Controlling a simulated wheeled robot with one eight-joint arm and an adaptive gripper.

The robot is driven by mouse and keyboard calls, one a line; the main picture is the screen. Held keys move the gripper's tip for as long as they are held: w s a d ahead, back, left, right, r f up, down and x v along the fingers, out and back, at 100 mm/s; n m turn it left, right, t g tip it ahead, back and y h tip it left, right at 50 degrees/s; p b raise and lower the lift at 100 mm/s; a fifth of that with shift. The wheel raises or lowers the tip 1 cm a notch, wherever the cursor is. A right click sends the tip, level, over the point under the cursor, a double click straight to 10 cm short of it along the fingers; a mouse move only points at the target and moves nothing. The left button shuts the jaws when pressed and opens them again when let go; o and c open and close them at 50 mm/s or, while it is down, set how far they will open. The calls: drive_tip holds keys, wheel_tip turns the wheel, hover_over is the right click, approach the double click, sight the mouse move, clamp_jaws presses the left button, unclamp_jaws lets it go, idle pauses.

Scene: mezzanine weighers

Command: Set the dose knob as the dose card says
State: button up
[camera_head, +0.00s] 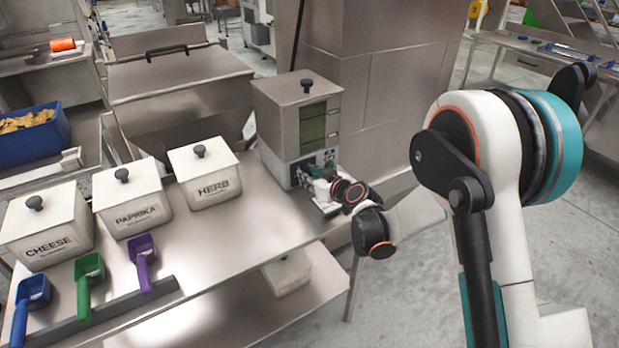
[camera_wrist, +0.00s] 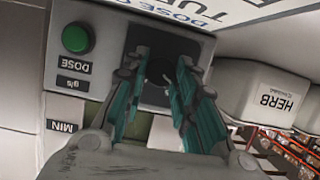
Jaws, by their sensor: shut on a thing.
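The steel dosing machine (camera_head: 299,125) stands at the table's right end. My gripper (camera_head: 322,181) reaches its lower front from the right. In the wrist view, my gripper's teal fingers (camera_wrist: 158,76) are closed around the dose knob on a dark square plate (camera_wrist: 170,42). The knob is mostly hidden between the fingers, so its pointer cannot be read. A green button (camera_wrist: 76,38) with a DOSE label (camera_wrist: 72,67) and a MIN label (camera_wrist: 63,127) sit left of the plate. The white dose card (camera_wrist: 220,14) shows only partly at the top; its setting cannot be read.
White bins labelled CHEESE (camera_head: 46,228), PAPRIKA (camera_head: 131,196) and HERB (camera_head: 205,174) stand on the steel table (camera_head: 240,258) left of the machine. Blue (camera_head: 31,295), green (camera_head: 89,275) and purple (camera_head: 144,260) scoops lie in front. Open floor lies right of the table.

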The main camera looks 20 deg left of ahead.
drive_tip(key=shift+w+d+m+g+y, duration=0.15)
drive_tip(key=shift+m+g+y, duration=0.6)
drive_tip(key=shift+m, duration=0.75)
drive_tip(key=shift+f, duration=0.1)
drive_tip(key=o, duration=1.1)
drive_tip(key=v, duration=1.2)
